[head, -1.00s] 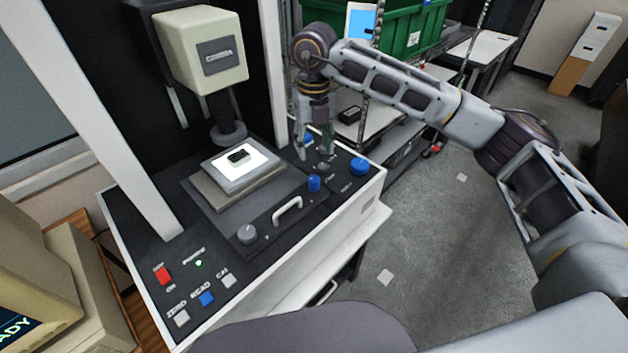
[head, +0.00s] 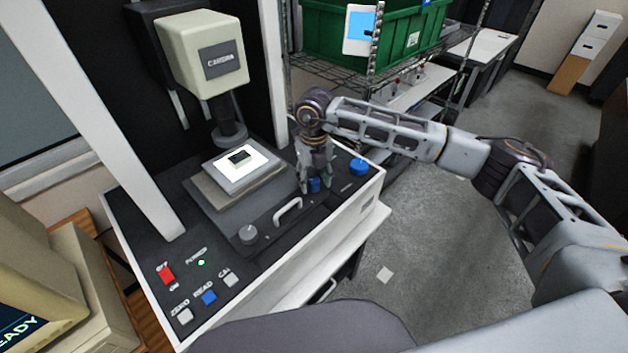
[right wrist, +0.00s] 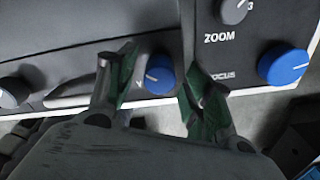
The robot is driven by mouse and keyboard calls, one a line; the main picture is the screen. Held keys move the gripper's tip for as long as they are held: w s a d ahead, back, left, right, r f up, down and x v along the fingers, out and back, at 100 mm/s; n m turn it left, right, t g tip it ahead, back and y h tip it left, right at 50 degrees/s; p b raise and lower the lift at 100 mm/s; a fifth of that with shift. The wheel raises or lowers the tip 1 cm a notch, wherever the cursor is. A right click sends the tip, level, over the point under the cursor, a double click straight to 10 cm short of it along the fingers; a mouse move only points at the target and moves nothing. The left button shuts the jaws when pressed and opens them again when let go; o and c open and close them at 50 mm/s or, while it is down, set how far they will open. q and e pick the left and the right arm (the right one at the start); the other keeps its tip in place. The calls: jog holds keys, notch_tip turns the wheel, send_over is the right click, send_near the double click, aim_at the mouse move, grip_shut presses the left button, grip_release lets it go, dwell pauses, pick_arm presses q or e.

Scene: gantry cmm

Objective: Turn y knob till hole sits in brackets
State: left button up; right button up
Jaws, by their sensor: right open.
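The blue Y knob (head: 314,185) stands on the machine's black top panel. It also shows in the right wrist view (right wrist: 158,74). My right gripper (head: 316,187) is open, pointing down, with one finger on each side of this knob. In the right wrist view a gap shows on the left of the knob; the right finger looks closer, and I cannot tell whether it touches. A small dark part (head: 239,156) lies on the lit white plate (head: 228,176) of the stage. The hole and brackets are not visible. My left gripper is not in view.
A blue focus knob (head: 359,167) is to the right, with a grey zoom knob (right wrist: 233,10) near it. A handle (head: 288,212) and a grey knob (head: 248,234) are to the left. The camera head (head: 202,50) stands above the stage. A monitor (head: 30,315) is cut off.

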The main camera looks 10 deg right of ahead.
jog(key=shift+f, duration=0.7)
jog(key=c, duration=1)
